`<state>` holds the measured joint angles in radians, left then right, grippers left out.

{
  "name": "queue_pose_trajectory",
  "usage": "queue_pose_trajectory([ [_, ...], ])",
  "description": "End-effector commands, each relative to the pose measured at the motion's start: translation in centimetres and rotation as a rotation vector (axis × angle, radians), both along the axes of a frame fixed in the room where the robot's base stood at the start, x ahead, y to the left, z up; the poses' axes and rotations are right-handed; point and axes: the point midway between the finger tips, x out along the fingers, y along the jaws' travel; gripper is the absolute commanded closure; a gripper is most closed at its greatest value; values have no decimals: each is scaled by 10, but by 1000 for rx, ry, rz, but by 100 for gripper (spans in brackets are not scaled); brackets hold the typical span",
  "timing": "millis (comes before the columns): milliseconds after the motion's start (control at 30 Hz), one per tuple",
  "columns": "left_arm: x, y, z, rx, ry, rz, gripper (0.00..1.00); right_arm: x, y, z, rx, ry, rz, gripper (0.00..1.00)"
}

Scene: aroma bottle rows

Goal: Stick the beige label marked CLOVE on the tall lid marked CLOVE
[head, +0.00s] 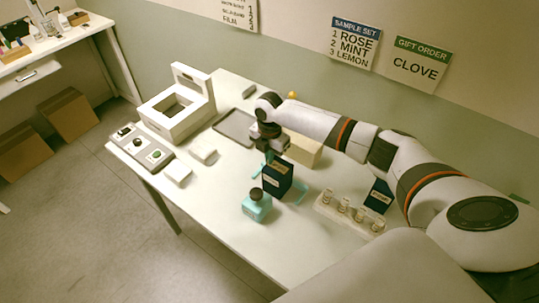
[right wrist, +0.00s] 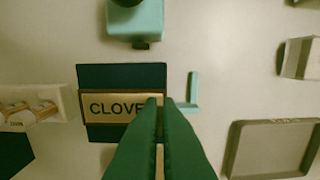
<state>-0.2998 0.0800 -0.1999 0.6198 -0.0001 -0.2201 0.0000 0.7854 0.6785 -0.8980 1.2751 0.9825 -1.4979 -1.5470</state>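The beige label marked CLOVE (right wrist: 108,108) lies flat over the dark blue tall lid (right wrist: 120,75) in the right wrist view, almost as wide as it. My right gripper (right wrist: 163,101) points down at the label's right end, its green fingers close together with a thin gap, apparently gripping that end. The fingers hide part of it, and I cannot tell whether the label touches the lid. In the head view, my right gripper (head: 270,156) is just above the dark blue box (head: 278,180), which shows a beige marking on its front. My left gripper is not in view.
A teal bottle (head: 257,208) stands in front of the box, with teal corner pieces (right wrist: 193,92) beside it. A rack of small vials (head: 346,212) and another dark box (head: 379,196) stand right. A grey tray (head: 235,128) and white open box (head: 178,104) are behind left.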

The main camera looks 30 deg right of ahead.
Motion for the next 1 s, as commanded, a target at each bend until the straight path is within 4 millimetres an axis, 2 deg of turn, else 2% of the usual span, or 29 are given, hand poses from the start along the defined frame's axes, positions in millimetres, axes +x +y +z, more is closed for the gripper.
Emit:
queue_pose_trajectory([
  [467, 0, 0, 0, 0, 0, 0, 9, -3, 0, -4, -1, 8, 0, 100],
  [633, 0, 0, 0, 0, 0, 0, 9, -3, 0, -4, -2, 10, 0, 72],
  [1000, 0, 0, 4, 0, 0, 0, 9, -5, -1, -2, -4, 15, 0, 72],
])
